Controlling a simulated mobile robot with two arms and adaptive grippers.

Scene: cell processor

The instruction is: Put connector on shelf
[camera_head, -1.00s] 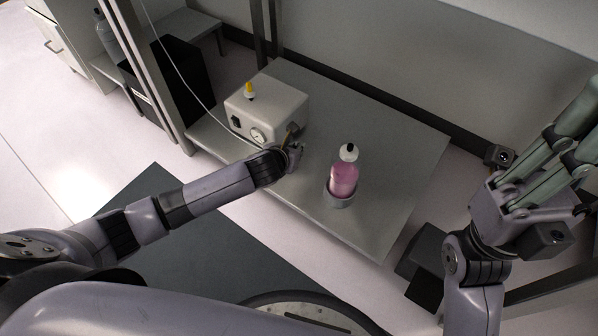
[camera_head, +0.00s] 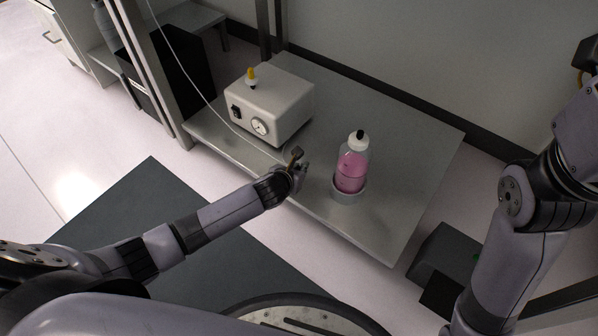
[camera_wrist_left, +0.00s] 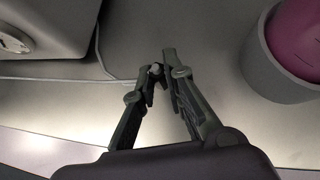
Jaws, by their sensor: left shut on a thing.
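My left gripper (camera_head: 298,163) is low over the front part of the grey metal shelf (camera_head: 400,170), between the white box and the pink bottle. In the left wrist view its fingers (camera_wrist_left: 161,72) converge, shut on the small connector (camera_wrist_left: 156,70), which is mostly hidden between the tips. A thin tube (camera_head: 205,98) hangs from the top left and runs to the gripper; it also shows in the left wrist view (camera_wrist_left: 98,50). Whether the connector touches the shelf is hard to tell. My right arm is at the right edge, its fingers outside the view.
A white box (camera_head: 285,95) with a gauge and a yellow-topped knob stands at the shelf's back left. A pink bottle (camera_head: 351,170) sits in a grey round holder (camera_head: 348,194) right of the gripper. The shelf's right part is clear.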

